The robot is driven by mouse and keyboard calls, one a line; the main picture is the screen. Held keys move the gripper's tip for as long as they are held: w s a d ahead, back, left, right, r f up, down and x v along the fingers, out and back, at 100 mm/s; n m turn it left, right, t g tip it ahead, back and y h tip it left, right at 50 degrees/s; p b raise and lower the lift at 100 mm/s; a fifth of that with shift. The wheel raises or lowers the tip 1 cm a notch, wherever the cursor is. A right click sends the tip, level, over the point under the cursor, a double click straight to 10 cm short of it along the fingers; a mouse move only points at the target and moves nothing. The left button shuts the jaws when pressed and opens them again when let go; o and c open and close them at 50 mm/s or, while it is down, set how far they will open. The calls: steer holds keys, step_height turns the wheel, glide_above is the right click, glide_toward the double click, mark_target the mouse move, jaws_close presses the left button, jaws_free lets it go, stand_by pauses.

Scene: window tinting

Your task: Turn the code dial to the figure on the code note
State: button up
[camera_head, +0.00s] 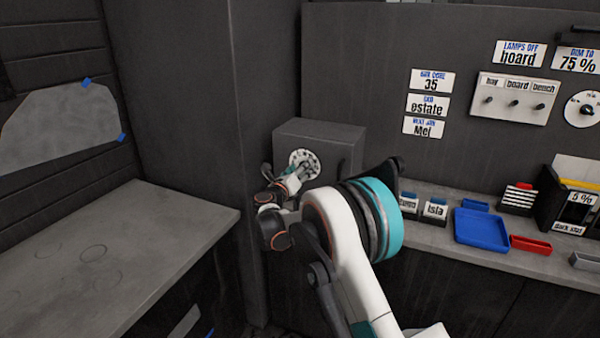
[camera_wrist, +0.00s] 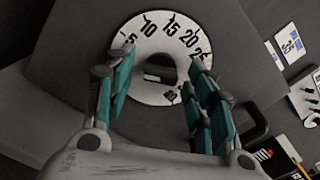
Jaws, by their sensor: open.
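The code dial (camera_head: 299,157) is a white numbered disc on the front of a grey box (camera_head: 335,135). In the wrist view the code dial (camera_wrist: 147,30) shows 5, 10, 15, 20 and 25 round its upper part, with a dark knob (camera_wrist: 158,73) at its centre. My gripper (camera_head: 300,170) is at the dial. In the wrist view my gripper (camera_wrist: 158,72) is open, one teal finger on each side of the knob, with gaps visible. The fingers hide part of the scale, and I cannot tell the setting. The code note (camera_head: 432,81) on the wall reads 35; it also shows in the wrist view (camera_wrist: 291,42).
A dark handle (camera_wrist: 256,122) sticks out right of the dial. A counter (camera_head: 470,240) to the right carries a blue tray (camera_head: 482,227) and small boxes. A switch panel (camera_head: 513,98) and another dial (camera_head: 582,110) are on the wall. The left bench (camera_head: 110,255) is clear.

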steer(key=shift+c, duration=0.6)
steer(key=c, duration=0.9)
steer(key=shift+c, duration=0.2)
steer(key=shift+m, duration=0.3)
